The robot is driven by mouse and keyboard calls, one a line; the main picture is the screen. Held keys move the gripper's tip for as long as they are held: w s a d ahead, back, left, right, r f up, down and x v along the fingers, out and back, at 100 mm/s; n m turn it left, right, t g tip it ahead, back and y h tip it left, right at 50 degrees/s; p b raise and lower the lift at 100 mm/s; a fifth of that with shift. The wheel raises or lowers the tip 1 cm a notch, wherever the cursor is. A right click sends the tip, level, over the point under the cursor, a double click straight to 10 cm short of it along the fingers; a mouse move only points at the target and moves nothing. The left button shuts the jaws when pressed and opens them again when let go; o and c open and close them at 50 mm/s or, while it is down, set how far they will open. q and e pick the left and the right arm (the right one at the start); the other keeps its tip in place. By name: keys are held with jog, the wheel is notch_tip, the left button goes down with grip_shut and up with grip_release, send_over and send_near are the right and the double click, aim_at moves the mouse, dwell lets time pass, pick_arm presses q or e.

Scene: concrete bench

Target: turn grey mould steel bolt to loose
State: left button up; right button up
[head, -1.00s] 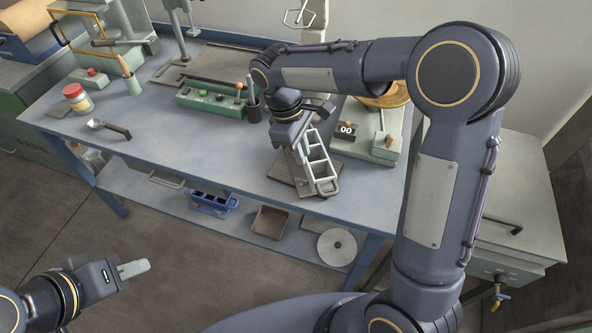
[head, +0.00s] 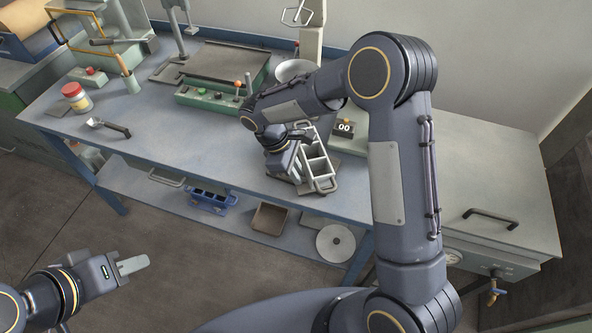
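The grey mould (head: 319,168), a metal frame with several open compartments, stands on the bench near its front edge in the head view. My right gripper (head: 297,172) is at the mould's left side, pointing down. Its fingers are mostly hidden by its own body, so I cannot tell whether it grips anything. The steel bolt is too small or hidden to make out. My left gripper (head: 134,265) is low at the left, in front of the bench and away from the mould. Its pale fingers overlap in this view.
A metal scoop (head: 108,127) and red-lidded jar (head: 76,98) lie left. A blue mould (head: 211,198) and brown tray (head: 270,218) sit on the lower shelf.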

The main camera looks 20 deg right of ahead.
grip_shut()
jog(key=shift+n, duration=0.3)
jog(key=n+t, duration=0.1)
jog(key=n, duration=0.1)
jog(key=n+b, duration=0.1)
jog(key=n, duration=0.1)
jog(key=shift+s+n+t+h, duration=0.2)
jog(key=shift+n+t+h, duration=0.1)
jog(key=shift+t+h, duration=0.1)
jog(key=n+t, duration=0.1)
jog(key=n, duration=0.2)
jog(key=shift+s+n, duration=0.15)
jog(key=shift+n, duration=0.15)
jog(key=n+t, duration=0.1)
jog(key=n, duration=0.2)
jog(key=shift+s+n+t+y, duration=0.15)
jog(key=shift+n+t+y, duration=0.15)
jog(key=shift+t, duration=0.1)
jog(key=n, duration=0.2)
jog(key=n+t+y, duration=0.1)
jog(key=n, duration=0.1)
jog(key=shift+s+d+r+n, duration=0.1)
jog(key=shift+s+d+n, duration=0.1)
jog(key=shift+n, duration=0.1)
jog(key=n+y, duration=0.1)
jog(key=n, duration=0.1)
jog(key=n+t+y+p, duration=0.1)
jog(key=n, duration=0.2)
jog(key=shift+d, duration=0.2)
jog(key=shift+n, duration=0.3)
